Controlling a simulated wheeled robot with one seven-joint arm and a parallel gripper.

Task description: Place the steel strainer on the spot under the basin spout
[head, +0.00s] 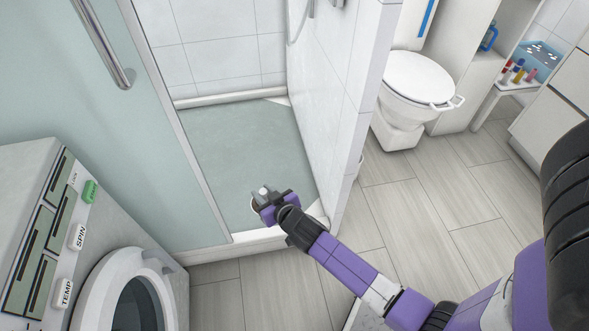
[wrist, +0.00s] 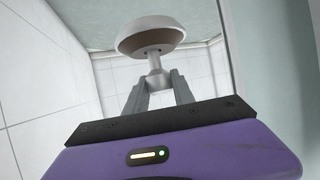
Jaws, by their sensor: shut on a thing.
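My gripper (head: 263,193) is stretched out in front of the shower stall in the head view. In the wrist view its two grey fingers (wrist: 157,92) are shut on the narrow stem of the steel strainer (wrist: 151,36). The strainer has a round, shallow, greyish-brown bowl that sits beyond the fingertips.
A washing machine (head: 125,285) stands at the lower left. The shower floor (head: 240,150) lies between a glass panel and a tiled wall (head: 335,95). A toilet (head: 415,85) and a shelf with small bottles (head: 520,72) are at upper right. The wooden floor (head: 425,215) is clear.

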